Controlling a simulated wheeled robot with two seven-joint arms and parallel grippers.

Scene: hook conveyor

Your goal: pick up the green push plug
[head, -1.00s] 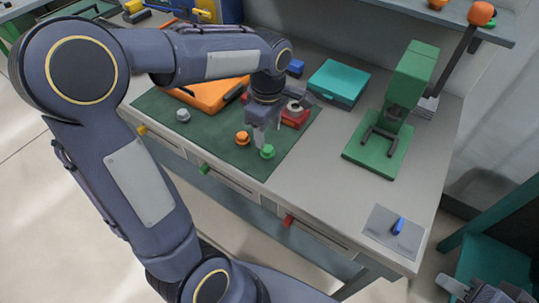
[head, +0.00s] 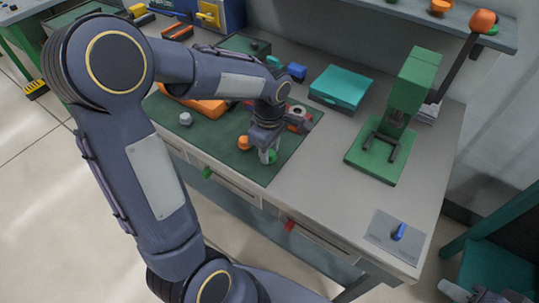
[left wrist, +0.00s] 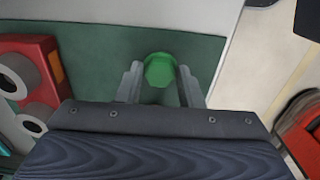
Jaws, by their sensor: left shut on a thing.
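The green push plug (left wrist: 160,70) shows between the two fingers of my left gripper (left wrist: 160,84) in the left wrist view, with the dark green mat behind it. In the head view my left gripper (head: 268,153) points down over the front right part of the mat (head: 215,142) and is shut on the plug, which shows only as a small green patch (head: 271,157) there. I cannot tell whether the plug still touches the mat. My right gripper (head: 485,294) is cut off at the bottom right corner; its jaw state is unclear.
An orange plug (head: 243,142) sits just left of my left gripper, and a grey one (head: 186,118) further left. A red block (left wrist: 36,72) with grey rings is close by. Behind stand a teal case (head: 340,88) and green press (head: 385,150). The bench's front right is mostly clear.

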